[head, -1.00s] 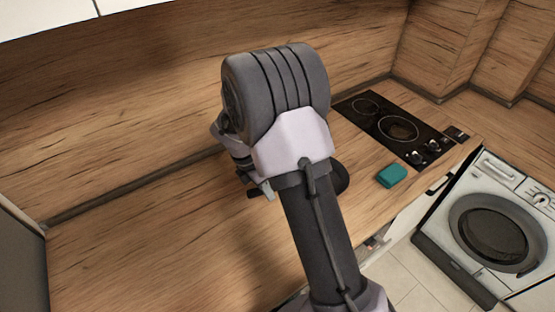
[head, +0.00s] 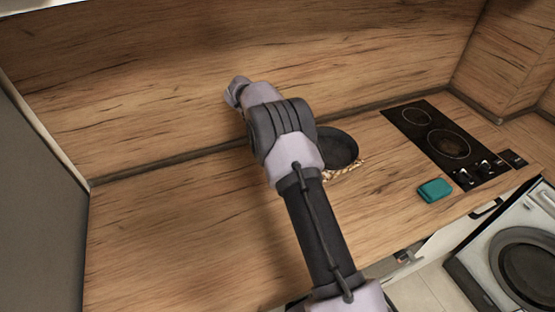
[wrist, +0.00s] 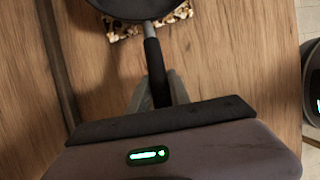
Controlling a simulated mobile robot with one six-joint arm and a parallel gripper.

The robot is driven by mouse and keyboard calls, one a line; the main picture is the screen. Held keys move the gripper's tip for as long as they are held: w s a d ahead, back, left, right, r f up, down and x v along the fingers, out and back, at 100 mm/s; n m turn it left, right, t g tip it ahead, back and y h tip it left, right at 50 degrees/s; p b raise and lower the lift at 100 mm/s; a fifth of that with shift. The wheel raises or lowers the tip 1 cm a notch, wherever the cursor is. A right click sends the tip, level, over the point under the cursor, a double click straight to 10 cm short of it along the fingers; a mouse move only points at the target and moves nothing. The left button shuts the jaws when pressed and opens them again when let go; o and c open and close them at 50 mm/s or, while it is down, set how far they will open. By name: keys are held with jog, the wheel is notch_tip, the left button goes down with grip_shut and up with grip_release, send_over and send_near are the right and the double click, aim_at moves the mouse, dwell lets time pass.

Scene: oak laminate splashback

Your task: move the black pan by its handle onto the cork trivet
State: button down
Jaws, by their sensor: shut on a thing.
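The black pan (head: 338,147) shows to the right of my arm in the head view, its handle hidden behind the arm. In the wrist view, the pan (wrist: 132,8) is cut off at the top edge, and its handle points down between my fingers. My gripper (wrist: 158,90) is shut on the handle; the head view hides it behind my arm. The cork trivet (head: 346,170), speckled brown and cream, is mostly covered by the pan, with one edge showing. It also shows beneath the pan in the wrist view (wrist: 180,14). I cannot tell whether the pan touches it.
A teal box or sponge (head: 434,190) lies on the wooden counter right of the pan. A black hob (head: 442,140) lies beyond it. The splashback (head: 350,60) rises behind. The counter's left part (head: 180,220) is clear. A white washing machine (head: 515,250) stands at lower right.

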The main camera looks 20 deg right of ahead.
notch_tip(320, 180, down, 3)
jog(key=shift+f+b, duration=0.15)
jog(key=shift+b, duration=0.4)
jog(key=c, duration=1.2)
grip_release()
jog(key=p+v, duration=0.2)
jog(key=v, duration=0.4)
jog(key=p+v, duration=0.2)
jog(key=v, duration=0.5)
jog(key=shift+s, duration=0.25)
jog(key=s+a+r+m+t+y, duration=0.2)
jog(key=s+a+r+m, duration=0.2)
jog(key=s, duration=0.8)
jog(key=s+a+r+m+t+y, duration=0.2)
jog(key=s+a+r+m+t, duration=0.1)
jog(key=s+r+m, duration=0.5)
jog(key=s+a+r+m+t+y, duration=0.2)
jog(key=s+a+r+m, duration=0.2)
jog(key=s+m, duration=0.7)
jog(key=s+r, duration=0.2)
jog(key=s, duration=0.4)
jog(key=shift+a, duration=0.4)
